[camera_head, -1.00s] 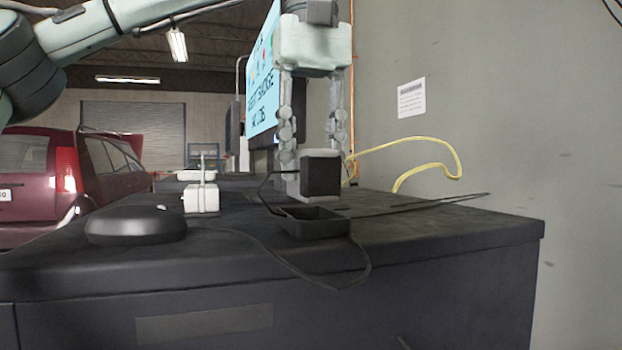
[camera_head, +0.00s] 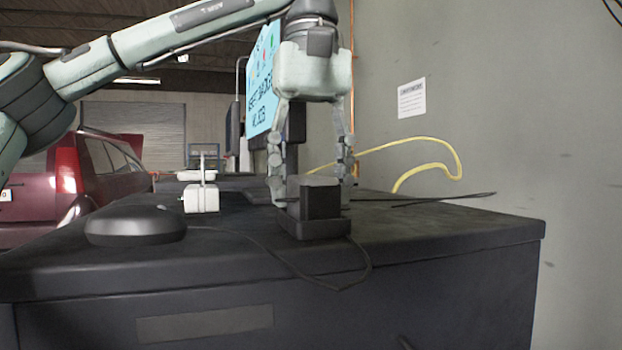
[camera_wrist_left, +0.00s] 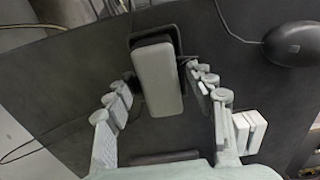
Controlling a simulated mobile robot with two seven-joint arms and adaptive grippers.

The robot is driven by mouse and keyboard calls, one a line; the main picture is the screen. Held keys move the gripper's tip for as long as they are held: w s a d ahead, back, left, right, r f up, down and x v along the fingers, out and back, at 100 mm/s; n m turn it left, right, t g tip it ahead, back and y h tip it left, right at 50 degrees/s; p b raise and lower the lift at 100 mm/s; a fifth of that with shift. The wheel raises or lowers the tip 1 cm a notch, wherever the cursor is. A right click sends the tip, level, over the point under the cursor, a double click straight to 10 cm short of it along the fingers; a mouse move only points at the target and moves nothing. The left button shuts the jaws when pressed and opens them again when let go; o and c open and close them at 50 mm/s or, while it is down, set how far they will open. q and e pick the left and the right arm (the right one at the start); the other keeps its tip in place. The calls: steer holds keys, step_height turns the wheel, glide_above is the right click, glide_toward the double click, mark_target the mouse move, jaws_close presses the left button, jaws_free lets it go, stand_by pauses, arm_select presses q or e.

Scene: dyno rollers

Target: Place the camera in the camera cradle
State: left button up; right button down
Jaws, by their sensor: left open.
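The camera (camera_head: 321,202), a dark block with a grey top, sits upright in the black camera cradle (camera_head: 312,230) on the dark bench top. In the left wrist view, the camera's grey top (camera_wrist_left: 158,82) lies between my fingers, with the cradle's dark frame (camera_wrist_left: 178,32) showing at its far end. My left gripper (camera_head: 312,192) points down with one finger on each side of the camera. It is open, and in the left wrist view (camera_wrist_left: 163,85) gaps show beside the camera. The camera's lower part is hidden by the cradle wall. My right gripper is not seen.
A black mouse-like device (camera_head: 135,225) with a cable lies to the left. A white device (camera_head: 201,198) stands behind it. A monitor (camera_head: 264,85) stands behind my gripper. The bench's right side is mostly clear, with a thin dark rod or cable (camera_head: 440,200).

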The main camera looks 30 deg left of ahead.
mark_target(311, 176)
arm_select(q)
steer(key=shift+r, duration=3.85)
